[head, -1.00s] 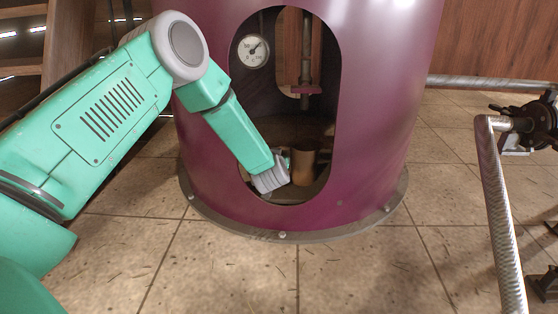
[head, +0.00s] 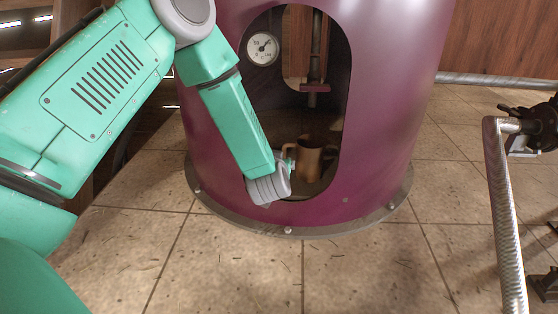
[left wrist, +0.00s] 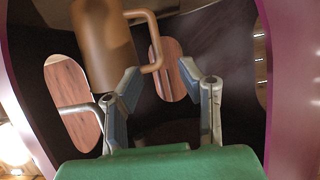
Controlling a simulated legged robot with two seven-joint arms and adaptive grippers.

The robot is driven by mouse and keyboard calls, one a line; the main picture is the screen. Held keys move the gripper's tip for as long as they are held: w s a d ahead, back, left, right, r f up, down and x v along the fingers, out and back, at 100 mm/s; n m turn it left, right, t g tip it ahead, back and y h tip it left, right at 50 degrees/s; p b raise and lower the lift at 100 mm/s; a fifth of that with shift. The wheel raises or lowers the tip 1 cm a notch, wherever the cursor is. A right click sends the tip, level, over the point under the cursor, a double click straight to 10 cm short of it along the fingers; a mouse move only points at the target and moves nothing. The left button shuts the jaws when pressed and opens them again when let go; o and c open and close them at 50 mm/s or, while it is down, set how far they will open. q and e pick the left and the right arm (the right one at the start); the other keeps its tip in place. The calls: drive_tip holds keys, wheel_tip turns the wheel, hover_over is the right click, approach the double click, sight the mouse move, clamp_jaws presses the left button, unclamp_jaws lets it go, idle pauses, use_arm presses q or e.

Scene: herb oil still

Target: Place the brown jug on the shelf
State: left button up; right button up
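The brown jug (head: 310,162) stands inside the arched opening of the purple still, behind the opening's lower edge. Its looped handle (head: 289,150) points left, toward my left gripper (head: 287,165). In the left wrist view the jug (left wrist: 103,45) is at the upper left and its handle (left wrist: 157,50) reaches right. There my left gripper (left wrist: 158,77) has its two fingers spread apart, with the lower part of the handle showing between them. The fingers do not close on it. I cannot identify the shelf.
The purple still (head: 390,100) surrounds the opening, with its rim close to my left wrist. A dial gauge (head: 262,48) and a vertical rod (head: 316,50) are inside. A metal rail (head: 503,210) stands at the right.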

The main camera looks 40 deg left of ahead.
use_arm(q)
drive_tip(key=s+d+f+m+g+h, duration=0.1)
drive_tip(key=s+d+f+g+h, duration=0.1)
drive_tip(key=s+f, duration=0.4)
drive_tip(key=s+d+f+m+g+h, duration=0.2)
drive_tip(key=s+d+f, duration=0.3)
drive_tip(key=s, duration=0.7)
drive_tip(key=s+d+f+m+g+h, duration=0.2)
drive_tip(key=s+d+f+g, duration=0.1)
drive_tip(key=s+f, duration=0.4)
drive_tip(key=shift+s+d+f+g, duration=0.2)
drive_tip(key=shift+s+d, duration=0.2)
drive_tip(key=shift+s, duration=0.35)
drive_tip(key=shift+s+d+f+g, duration=0.2)
drive_tip(key=shift+s+d, duration=0.15)
drive_tip(key=shift+s, duration=0.4)
drive_tip(key=s+f+m+g, duration=0.1)
drive_tip(key=s+g, duration=0.2)
drive_tip(key=s, duration=0.8)
drive_tip(key=shift+d, duration=0.25)
drive_tip(key=shift+w+f, duration=0.1)
drive_tip(key=shift+w, duration=0.1)
